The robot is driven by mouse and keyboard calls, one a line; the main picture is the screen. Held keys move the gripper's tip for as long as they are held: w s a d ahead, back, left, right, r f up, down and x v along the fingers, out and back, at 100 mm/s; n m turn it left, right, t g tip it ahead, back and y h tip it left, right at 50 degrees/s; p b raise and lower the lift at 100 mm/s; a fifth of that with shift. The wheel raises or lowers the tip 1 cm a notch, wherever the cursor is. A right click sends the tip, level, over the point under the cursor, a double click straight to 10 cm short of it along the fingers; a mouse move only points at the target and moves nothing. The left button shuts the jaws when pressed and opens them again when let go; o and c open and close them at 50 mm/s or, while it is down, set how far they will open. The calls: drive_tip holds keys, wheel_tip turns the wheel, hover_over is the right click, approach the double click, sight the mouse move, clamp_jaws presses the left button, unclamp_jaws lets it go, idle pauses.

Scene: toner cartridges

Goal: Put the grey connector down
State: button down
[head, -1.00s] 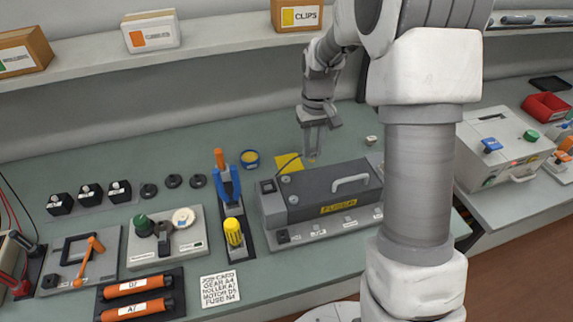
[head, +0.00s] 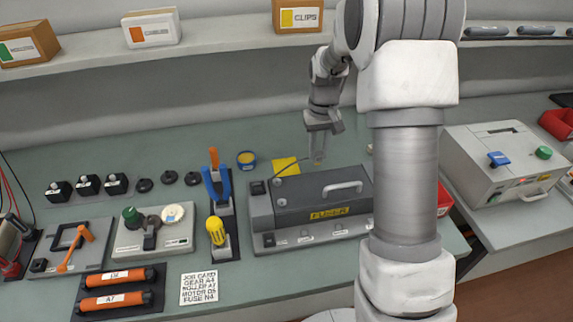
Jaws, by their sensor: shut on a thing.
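My gripper (head: 318,155) points down behind the fuser unit, just right of a yellow square (head: 285,166). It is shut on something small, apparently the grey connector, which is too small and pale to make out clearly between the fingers. The dark grey fuser unit (head: 292,213) has a pale handle and a yellow FUSER label, and it stands on a grey base. A thin dark cable (head: 287,174) arches from the fuser's left end towards my gripper. I cannot tell whether the held thing touches any surface.
Blue-handled pliers and a yellow-handled tool (head: 217,232) stand left of the fuser. A blue-rimmed yellow tin (head: 246,159) sits behind them. A light grey machine (head: 500,180) stands on the right bench. Green bench top (head: 200,145) is clear along the back.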

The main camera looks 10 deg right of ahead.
drive_tip(key=w+a+f, duration=0.4)
drive_tip(key=w, duration=0.1)
drive_tip(key=w+a+f, duration=0.2)
drive_tip(key=shift+w+a, duration=0.25)
drive_tip(key=shift+a, duration=0.05)
drive_tip(key=shift+f, duration=2.25)
drive_tip(key=c, duration=0.7)
unclamp_jaws()
drive_tip(key=shift+r, duration=0.1)
drive_tip(key=shift+r, duration=0.1)
